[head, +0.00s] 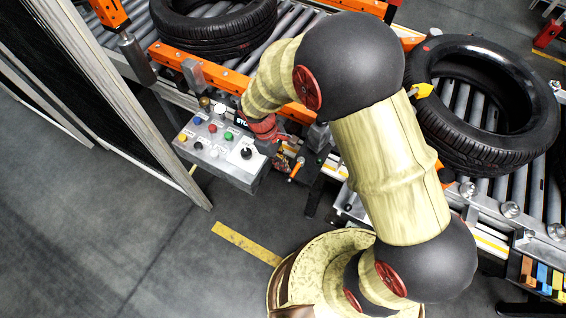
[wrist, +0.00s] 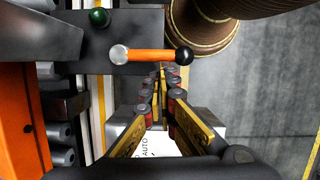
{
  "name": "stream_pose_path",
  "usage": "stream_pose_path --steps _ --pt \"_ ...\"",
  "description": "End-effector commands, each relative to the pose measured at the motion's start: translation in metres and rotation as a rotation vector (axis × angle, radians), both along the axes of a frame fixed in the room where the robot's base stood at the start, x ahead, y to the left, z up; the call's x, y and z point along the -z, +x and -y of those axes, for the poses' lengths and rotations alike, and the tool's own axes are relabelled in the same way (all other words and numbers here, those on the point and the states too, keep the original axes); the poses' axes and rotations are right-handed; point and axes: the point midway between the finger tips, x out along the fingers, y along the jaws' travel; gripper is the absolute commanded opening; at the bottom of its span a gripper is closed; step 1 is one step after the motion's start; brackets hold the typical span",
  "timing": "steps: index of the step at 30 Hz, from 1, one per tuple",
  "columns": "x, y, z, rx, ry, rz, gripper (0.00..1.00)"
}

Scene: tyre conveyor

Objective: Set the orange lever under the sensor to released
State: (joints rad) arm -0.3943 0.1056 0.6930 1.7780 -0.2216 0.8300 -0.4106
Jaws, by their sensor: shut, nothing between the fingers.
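The orange lever (wrist: 150,55) is in the upper middle of the wrist view. It has a silver pivot at its left end and a black ball knob at its right end, and lies roughly level across the picture on a dark grey box (wrist: 75,45). A green dome (wrist: 98,17) sits on the box above the pivot. The lever shows small in the head view (head: 295,170). My gripper (wrist: 165,72) is shut and empty, its fingertips just below the lever near the knob in the wrist view. I cannot tell if they touch it. The sensor is not clearly identifiable.
A grey control panel (head: 222,148) with coloured buttons and a black joystick stands left of my gripper. Tyres lie on the roller conveyor at the back (head: 215,35) and right (head: 487,105). Orange rails edge the conveyor. Open grey floor (head: 90,230) is at the left.

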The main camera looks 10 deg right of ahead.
Motion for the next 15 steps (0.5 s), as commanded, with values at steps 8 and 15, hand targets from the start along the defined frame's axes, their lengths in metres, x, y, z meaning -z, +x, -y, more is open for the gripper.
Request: stream_pose_path --steps 8,15 --pt "-0.0007 -0.0031 0.0009 -0.051 0.001 0.0 0.0" --pt "-0.0007 -0.0077 0.0029 -0.112 0.0 -0.001 0.0"
